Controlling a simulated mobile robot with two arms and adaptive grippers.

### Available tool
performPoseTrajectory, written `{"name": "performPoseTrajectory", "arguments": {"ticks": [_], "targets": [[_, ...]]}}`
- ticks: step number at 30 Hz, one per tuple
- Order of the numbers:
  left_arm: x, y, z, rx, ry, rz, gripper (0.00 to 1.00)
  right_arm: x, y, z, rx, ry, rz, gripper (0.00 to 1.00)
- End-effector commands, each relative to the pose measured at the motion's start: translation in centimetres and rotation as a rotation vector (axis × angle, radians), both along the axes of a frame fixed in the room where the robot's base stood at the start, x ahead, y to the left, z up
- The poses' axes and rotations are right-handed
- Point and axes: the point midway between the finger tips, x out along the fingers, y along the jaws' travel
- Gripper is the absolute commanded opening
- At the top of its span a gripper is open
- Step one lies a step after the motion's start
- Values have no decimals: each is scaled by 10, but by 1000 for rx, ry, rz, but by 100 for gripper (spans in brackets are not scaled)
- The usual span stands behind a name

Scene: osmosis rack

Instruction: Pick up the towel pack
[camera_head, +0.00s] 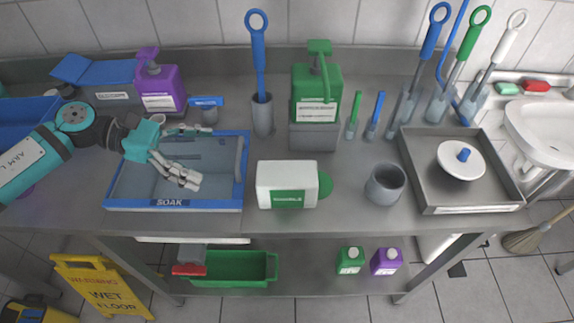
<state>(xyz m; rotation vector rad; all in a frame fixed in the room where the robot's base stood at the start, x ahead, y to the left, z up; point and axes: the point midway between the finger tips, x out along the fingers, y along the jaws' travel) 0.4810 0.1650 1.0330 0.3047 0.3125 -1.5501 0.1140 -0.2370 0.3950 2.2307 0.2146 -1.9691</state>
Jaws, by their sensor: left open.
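The towel pack looks to be the white block with a green label (272,184), lying on the steel counter near its front edge. A green rounded part shows at its right end. My left gripper (199,155) is over the blue-rimmed SOAK tray (120,185), to the left of the pack. Its fingers are spread apart with nothing between them, and it does not touch the pack. My right gripper is out of view.
A green pump bottle (316,95) stands behind the pack. A grey cup (384,184) stands to its right, then a steel tray (412,165) with a white disc. A blue brush in a holder (262,115) stands behind left.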

Motion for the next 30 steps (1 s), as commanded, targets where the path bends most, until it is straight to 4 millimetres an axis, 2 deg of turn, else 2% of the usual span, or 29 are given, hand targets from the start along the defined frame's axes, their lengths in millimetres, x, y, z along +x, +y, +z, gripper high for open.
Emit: {"name": "performPoseTrajectory", "arguments": {"ticks": [4, 9, 13, 18, 24, 30], "targets": [[-1, -21, -4, -1, 2, -7, 96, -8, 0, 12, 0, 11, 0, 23], [-1, -56, -17, -2, 2, -7, 96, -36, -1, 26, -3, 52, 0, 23], [-1, -82, -28, -2, 1, -6, 96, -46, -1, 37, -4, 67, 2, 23], [0, -104, -40, -2, 1, -3, 96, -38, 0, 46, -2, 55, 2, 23], [0, -116, -45, -1, 1, -2, 96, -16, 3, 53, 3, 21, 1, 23], [3, -144, -53, -1, 2, -2, 96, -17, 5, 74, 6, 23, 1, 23]]}}
